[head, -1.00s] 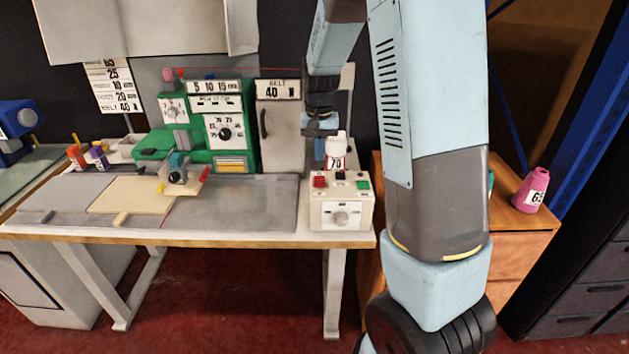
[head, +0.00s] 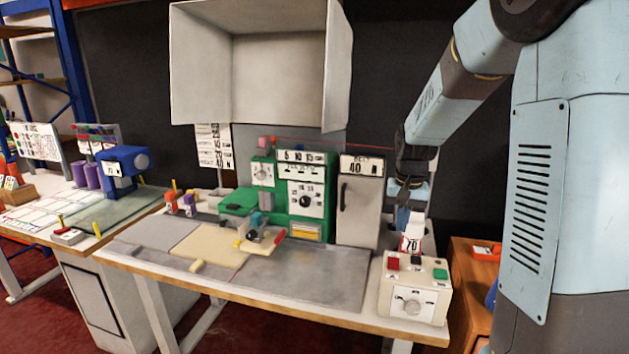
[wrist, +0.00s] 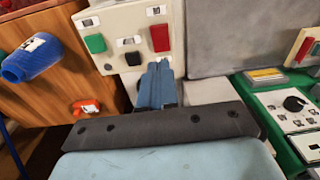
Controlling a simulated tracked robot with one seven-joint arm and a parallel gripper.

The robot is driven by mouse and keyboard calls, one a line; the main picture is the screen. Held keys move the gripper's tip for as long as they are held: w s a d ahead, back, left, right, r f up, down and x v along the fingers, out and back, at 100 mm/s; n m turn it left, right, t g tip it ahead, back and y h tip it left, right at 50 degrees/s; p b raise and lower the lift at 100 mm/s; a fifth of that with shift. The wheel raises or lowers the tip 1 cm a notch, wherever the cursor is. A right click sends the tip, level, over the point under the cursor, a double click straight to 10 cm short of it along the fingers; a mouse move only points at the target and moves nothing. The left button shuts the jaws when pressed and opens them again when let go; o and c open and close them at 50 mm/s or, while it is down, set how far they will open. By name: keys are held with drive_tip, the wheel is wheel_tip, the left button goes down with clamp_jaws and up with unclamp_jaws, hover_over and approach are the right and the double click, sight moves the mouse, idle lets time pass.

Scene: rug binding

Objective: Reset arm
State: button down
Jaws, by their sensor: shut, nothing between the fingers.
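My gripper (head: 401,222) hangs at the right end of the workbench, just behind and above the cream control box (head: 412,288). Its blue fingers (wrist: 157,84) are together and empty in the wrist view. A white container labelled 70 (head: 411,243) stands behind the box, close to the fingers in the head view; I cannot tell if they touch. My arm reaches in from the right.
The bench holds a grey plate (head: 310,278), a cream sheet (head: 208,246), a green machine (head: 300,205) and a grey cabinet (head: 358,212). A wooden cabinet (wrist: 50,80) with a blue cone (wrist: 32,58) and an orange item (wrist: 86,107) stands beside it.

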drive_tip(key=s+r+n+t, duration=0.1)
drive_tip(key=s+r, duration=0.3)
drive_tip(key=s, duration=0.4)
drive_tip(key=s+r+n+t, duration=0.1)
drive_tip(key=s+r+t, duration=0.1)
drive_tip(key=s+r, duration=0.3)
drive_tip(key=s+a+r+n+t, duration=0.1)
drive_tip(key=s+r, duration=0.3)
drive_tip(key=s, duration=0.9)
drive_tip(key=shift+r+t, duration=0.3)
drive_tip(key=shift+t, duration=0.2)
drive_tip(key=c, duration=1.8)
unclamp_jaws()
drive_tip(key=shift+a, duration=0.1)
